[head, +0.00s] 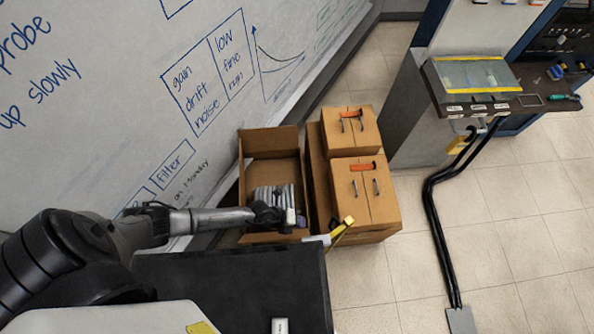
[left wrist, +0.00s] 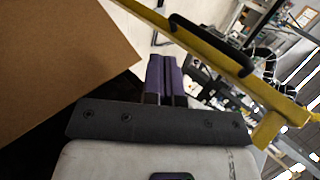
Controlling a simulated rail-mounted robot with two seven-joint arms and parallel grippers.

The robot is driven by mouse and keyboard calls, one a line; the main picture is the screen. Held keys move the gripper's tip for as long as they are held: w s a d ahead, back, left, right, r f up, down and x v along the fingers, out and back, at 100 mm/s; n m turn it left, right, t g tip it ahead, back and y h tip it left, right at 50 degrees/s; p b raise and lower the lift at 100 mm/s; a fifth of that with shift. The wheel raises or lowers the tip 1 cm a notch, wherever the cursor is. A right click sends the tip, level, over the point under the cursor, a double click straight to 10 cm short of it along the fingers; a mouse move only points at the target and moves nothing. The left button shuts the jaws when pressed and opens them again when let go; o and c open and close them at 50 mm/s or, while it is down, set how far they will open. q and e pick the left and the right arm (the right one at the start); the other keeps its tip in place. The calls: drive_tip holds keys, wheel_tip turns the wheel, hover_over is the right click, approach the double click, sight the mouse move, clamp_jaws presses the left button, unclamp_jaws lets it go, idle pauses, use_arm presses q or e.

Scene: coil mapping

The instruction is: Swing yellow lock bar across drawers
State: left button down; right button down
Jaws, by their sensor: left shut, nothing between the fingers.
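The yellow lock bar (head: 342,231) stands out at an angle from the far right corner of a dark-topped cabinet (head: 230,285) in the head view. In the left wrist view the yellow bar (left wrist: 225,65) with a black handle (left wrist: 212,45) runs diagonally across the upper right. My left gripper (head: 298,218) is left of the bar, beyond the cabinet's far edge. Its purple fingers (left wrist: 165,80) are together and empty, apart from the bar in the picture. Drawer fronts cannot be made out. My right gripper is not in view.
An open cardboard box (head: 268,142) with grey items lies behind my left gripper. Closed cardboard boxes (head: 345,190) stand beside it, close behind the bar. A whiteboard (head: 150,90) bounds the left. Black cables (head: 432,215) cross the otherwise clear floor on the right.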

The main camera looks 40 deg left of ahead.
use_arm(q)
drive_tip(key=w+d+f+b, duration=0.2)
drive_tip(key=w+d+f, duration=0.2)
drive_tip(key=w+d, duration=0.1)
drive_tip(key=shift+w+d, duration=0.35)
drive_tip(key=shift+d, duration=0.15)
